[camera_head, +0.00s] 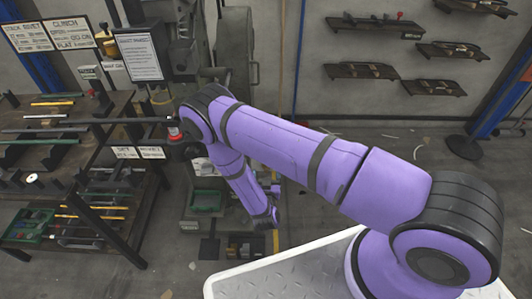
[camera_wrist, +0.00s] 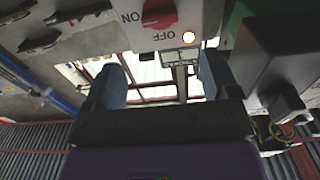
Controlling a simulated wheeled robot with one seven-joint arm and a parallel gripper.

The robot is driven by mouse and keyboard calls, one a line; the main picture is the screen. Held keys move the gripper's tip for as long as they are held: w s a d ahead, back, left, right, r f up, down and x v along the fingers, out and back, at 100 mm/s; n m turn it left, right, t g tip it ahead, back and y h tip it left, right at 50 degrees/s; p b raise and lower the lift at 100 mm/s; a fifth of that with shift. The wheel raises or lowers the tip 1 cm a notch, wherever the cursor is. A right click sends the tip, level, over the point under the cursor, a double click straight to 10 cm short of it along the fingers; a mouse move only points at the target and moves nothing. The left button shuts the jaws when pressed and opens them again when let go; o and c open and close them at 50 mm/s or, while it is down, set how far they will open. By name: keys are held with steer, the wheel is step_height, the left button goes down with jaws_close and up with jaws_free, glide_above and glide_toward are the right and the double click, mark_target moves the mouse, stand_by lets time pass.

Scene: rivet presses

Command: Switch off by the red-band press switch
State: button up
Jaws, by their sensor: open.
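A red rotary switch (camera_wrist: 159,13) sits on a pale panel at the top of the wrist view, with ON and OFF lettering beside it.
In the head view, a rack of tools (camera_head: 75,160) stands at left, with signs (camera_head: 137,56) behind it. A green bin (camera_head: 206,200) lies near my arm. In the wrist view, a grey box (camera_wrist: 262,62) stands close to the right finger. Open floor shows at right.

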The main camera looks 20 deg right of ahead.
steer(key=x, duration=0.9)
steer(key=shift+w, duration=0.35)
steer(key=shift+d, duration=0.1)
steer(key=c, duration=0.9)
